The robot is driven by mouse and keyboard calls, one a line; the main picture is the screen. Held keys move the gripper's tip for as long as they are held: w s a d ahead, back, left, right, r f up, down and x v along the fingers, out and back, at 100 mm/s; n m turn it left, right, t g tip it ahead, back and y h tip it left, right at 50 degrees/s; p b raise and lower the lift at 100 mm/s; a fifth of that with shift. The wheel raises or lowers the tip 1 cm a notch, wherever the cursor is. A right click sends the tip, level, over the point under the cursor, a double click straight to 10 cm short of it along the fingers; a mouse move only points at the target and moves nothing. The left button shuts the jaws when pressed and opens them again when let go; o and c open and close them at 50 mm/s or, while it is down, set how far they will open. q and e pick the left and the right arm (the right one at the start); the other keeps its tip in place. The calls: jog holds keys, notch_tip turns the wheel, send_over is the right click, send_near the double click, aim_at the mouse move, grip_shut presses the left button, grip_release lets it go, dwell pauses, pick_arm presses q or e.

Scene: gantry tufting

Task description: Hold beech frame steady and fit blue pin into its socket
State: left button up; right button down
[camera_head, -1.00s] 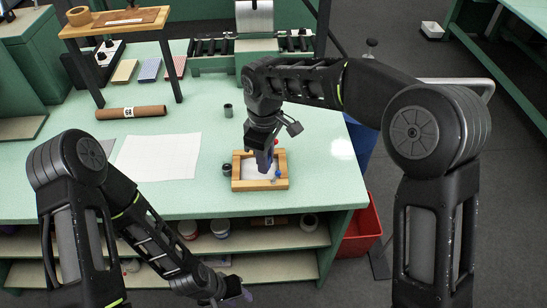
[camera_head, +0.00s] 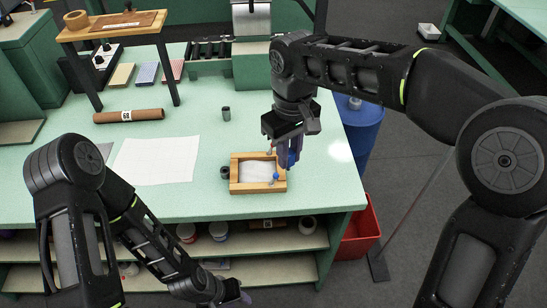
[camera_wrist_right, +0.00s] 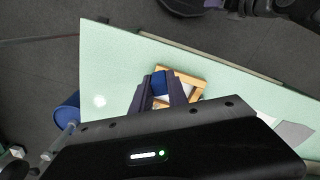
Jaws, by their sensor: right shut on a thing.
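The beech frame (camera_head: 236,187) lies on the green table near its front right, with a white sheet inside; it also shows in the wrist view (camera_wrist_right: 193,72). My right gripper (camera_head: 289,160) is at the frame's right side. It is shut on a blue piece, seen between the fingers in the wrist view (camera_wrist_right: 159,83); I take it as the blue pin. Another small blue-headed piece (camera_head: 276,176) stands at the frame's front right. The socket cannot be made out. My left gripper (camera_head: 240,296) is low in front of the table, away from the frame; its jaw opening is unclear.
A dark cup-like piece (camera_head: 225,172) stands against the frame's left side, and a grey cylinder (camera_head: 226,113) stands behind it. A white sheet (camera_head: 156,160) and a brown roll (camera_head: 129,115) lie to the left. A red bin (camera_head: 361,232) stands below the table's right edge.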

jog(key=shift+s+d+r+m, duration=0.3)
jog(key=shift+d+r+m, duration=0.1)
jog(key=shift+r, duration=0.1)
jog(key=shift+s+d+r+m, duration=0.25)
jog(key=shift+r+m, duration=0.15)
jog(key=shift+r, duration=0.05)
jog(key=w+a+m, duration=0.4)
jog(key=w+a, duration=0.4)
jog(key=shift+a+m, duration=0.3)
jog(key=shift+a, duration=0.1)
jog(key=shift+w, duration=0.1)
